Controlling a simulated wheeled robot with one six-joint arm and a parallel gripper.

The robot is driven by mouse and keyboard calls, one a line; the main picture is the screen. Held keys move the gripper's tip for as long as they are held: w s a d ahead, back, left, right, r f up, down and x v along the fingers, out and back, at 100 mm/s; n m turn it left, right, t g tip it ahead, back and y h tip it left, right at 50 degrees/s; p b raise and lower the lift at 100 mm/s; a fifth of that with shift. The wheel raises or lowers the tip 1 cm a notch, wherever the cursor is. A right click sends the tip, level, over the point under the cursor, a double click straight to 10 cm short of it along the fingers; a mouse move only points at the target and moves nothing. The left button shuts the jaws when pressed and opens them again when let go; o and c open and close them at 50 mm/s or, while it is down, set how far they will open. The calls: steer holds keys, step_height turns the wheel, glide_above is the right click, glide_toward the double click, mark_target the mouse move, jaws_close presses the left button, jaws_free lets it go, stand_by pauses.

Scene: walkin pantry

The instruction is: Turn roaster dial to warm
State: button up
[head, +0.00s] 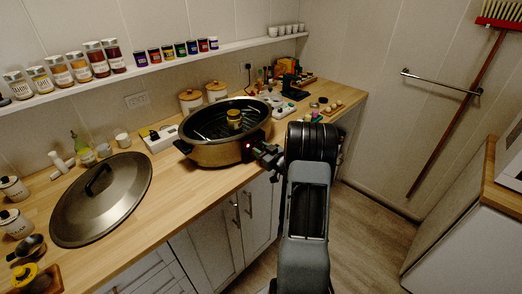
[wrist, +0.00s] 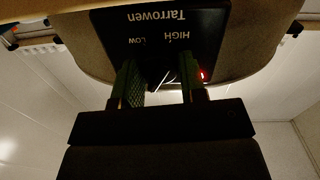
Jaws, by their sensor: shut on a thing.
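The roaster (head: 217,154) is an oval pan with a bronze-coloured body and dark inside, standing open near the counter's front edge. Its black control panel (wrist: 150,22) fills the top of the wrist view, upside down, with "Tarrowen", "HIGH" and "LOW" readable. A red light (wrist: 203,76) glows on the panel. My gripper (wrist: 162,88) is at the panel, its green-padded fingers on either side of the dial (wrist: 166,76), shut on it. The fingers hide much of the dial. I cannot read its setting or see a warm mark. In the head view my gripper (head: 262,152) meets the roaster's front right.
The roaster's lid (head: 118,207) lies on the wooden counter (head: 160,222) to the left. Cabinets (head: 215,229) are below the counter. Floor (head: 370,240) is clear to the right.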

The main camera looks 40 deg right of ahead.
steer(key=m+p, duration=0.1)
steer(key=m, duration=0.3)
steer(key=shift+p, duration=0.3)
steer(key=shift+m+p, duration=0.7)
steer(key=shift+m, duration=1.1)
steer(key=o, duration=0.9)
steer(key=s, duration=0.4)
steer(key=s+d+b, duration=0.1)
steer(key=s, duration=0.4)
steer(key=s+d+r+b, duration=0.1)
steer(key=s, duration=0.3)
steer(key=shift+s+d, duration=0.1)
steer(key=shift+s, duration=0.2)
